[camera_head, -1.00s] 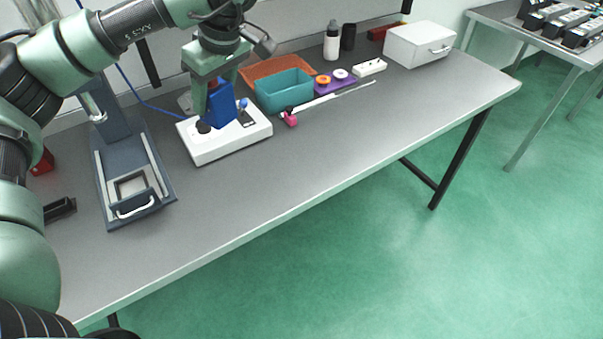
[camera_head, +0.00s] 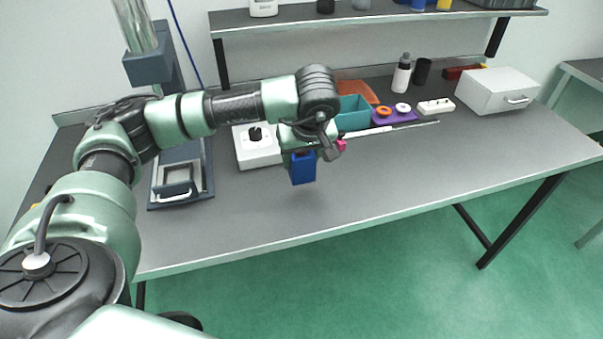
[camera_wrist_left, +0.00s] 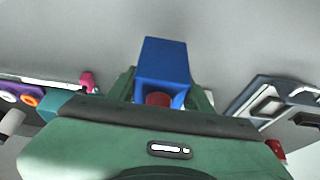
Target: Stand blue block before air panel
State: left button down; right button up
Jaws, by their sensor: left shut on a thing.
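The blue block (camera_head: 303,168) is held in my left gripper (camera_head: 300,155) above the front middle of the bench. In the left wrist view the blue block (camera_wrist_left: 163,65) juts out from between the fingers of my left gripper (camera_wrist_left: 165,95), and a small red round part shows at its near end. The white air panel (camera_head: 256,150), with a black knob, lies on the bench behind and to the left of the block. The arm and gripper hide its right part. My right gripper is not in view.
A grey press-like stand (camera_head: 180,178) with a handle is left of the panel. A teal bin (camera_head: 352,112), a purple holder (camera_head: 393,115), a bottle (camera_head: 401,76) and a white box (camera_head: 497,91) stand toward the back right. The bench front (camera_head: 420,165) is clear.

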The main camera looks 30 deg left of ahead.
aim_at(301, 177)
pick_arm(q)
notch_tip(301, 177, down, 2)
jog(key=shift+f, duration=0.15)
notch_tip(301, 177, down, 3)
jog(key=shift+f+p, duration=0.2)
jog(key=shift+p, duration=0.25)
jog(key=shift+f, duration=0.2)
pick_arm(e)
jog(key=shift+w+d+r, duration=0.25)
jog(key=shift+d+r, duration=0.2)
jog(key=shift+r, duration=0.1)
pick_arm(q)
jog(key=shift+f, duration=0.1)
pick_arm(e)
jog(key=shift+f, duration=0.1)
pick_arm(q)
jog(key=c, duration=0.6)
grip_release()
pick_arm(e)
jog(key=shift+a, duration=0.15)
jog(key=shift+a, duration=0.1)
